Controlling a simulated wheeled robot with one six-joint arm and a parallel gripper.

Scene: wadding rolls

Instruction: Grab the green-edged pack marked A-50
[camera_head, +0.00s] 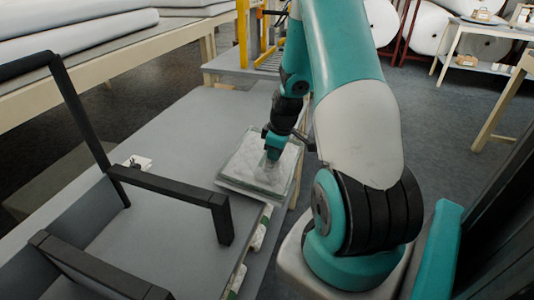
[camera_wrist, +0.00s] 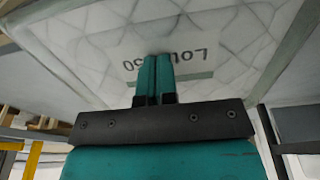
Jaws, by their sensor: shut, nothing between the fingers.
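A flat white quilted pack (camera_head: 240,173) with a dull green edge lies near the right edge of the grey table in the head view. It fills much of the wrist view (camera_wrist: 90,50), with dark upside-down lettering partly covered by my fingers. The marking is only partly legible, so I cannot tell whether it reads A-50. My gripper (camera_head: 272,156) is over the pack's upper right part, its two teal fingers shut together and empty. The fingertips (camera_wrist: 157,58) are over the lettering. I cannot tell whether they touch the surface.
A grey table (camera_head: 190,125) has bare room left of and beyond the pack. A black frame (camera_head: 170,187) stands at the front left. Small white packs (camera_head: 260,228) show below the table's right edge. A yellow frame (camera_head: 243,35) stands at the back.

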